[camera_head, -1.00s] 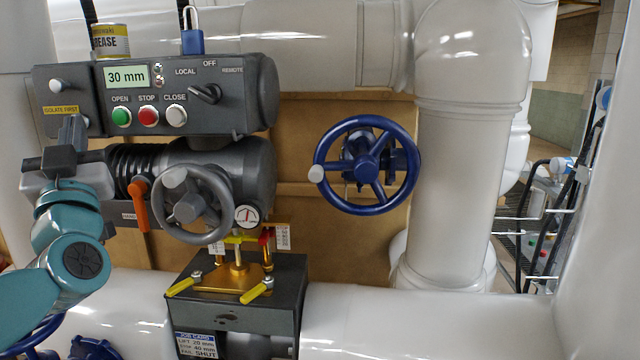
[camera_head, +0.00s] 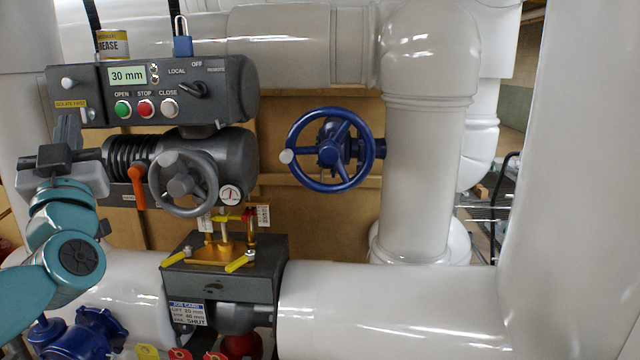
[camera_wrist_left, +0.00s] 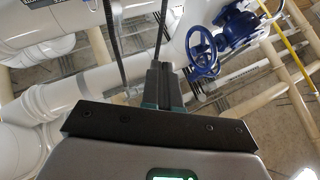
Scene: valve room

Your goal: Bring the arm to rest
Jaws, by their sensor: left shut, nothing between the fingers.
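My left arm comes in from the left in the head view. Its gripper (camera_head: 68,134) is raised in front of the left end of the grey actuator (camera_head: 205,160), and its fingers point up and away. In the left wrist view the two fingers of this gripper (camera_wrist_left: 160,68) lie together with nothing between them. Whether the fingers touch the actuator cannot be told from these views. My right gripper shows in neither view.
A control box (camera_head: 150,90) reads 30 mm. A grey handwheel (camera_head: 183,185), an orange lever (camera_head: 137,187) and a blue handwheel (camera_head: 330,150) stick out. White pipes (camera_head: 430,170) fill the right. A blue valve (camera_head: 85,335) sits low left.

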